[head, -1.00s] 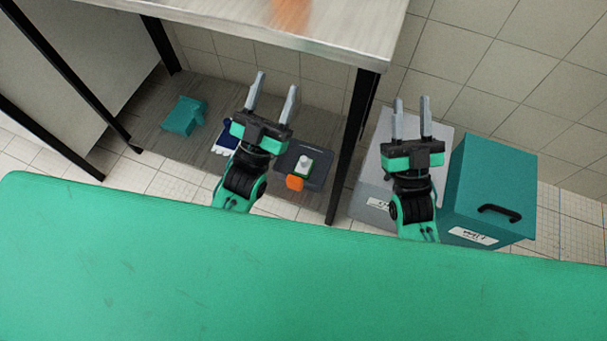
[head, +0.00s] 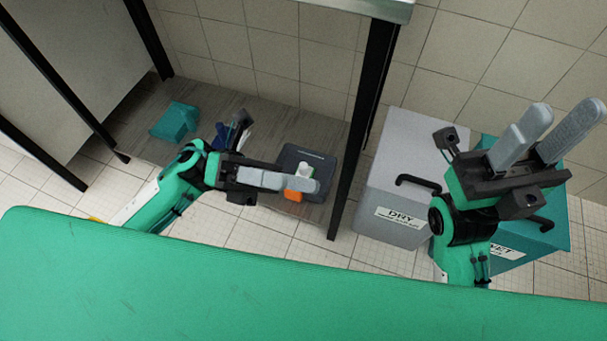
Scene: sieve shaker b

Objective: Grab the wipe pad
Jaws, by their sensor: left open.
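A small orange block (head: 293,195), which may be the wipe pad, sits by a white-topped item (head: 305,170) on a dark tray (head: 320,157). The tray lies on the low shelf under the bench. My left gripper (head: 305,183) is open and empty, seen edge-on with its fingers overlapping. Its fingertips show in front of the orange block and partly cover it; I cannot tell the height between them. My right gripper (head: 565,112) is open and empty, fingers apart, in front of the bins at the right.
A teal box (head: 176,121) stands on the low shelf (head: 135,140) at left; a navy item (head: 222,135) is partly hidden behind my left gripper. A black bench leg (head: 360,125) rises right of the tray. A grey DRY bin (head: 395,180) and teal WET bin (head: 545,240) stand right.

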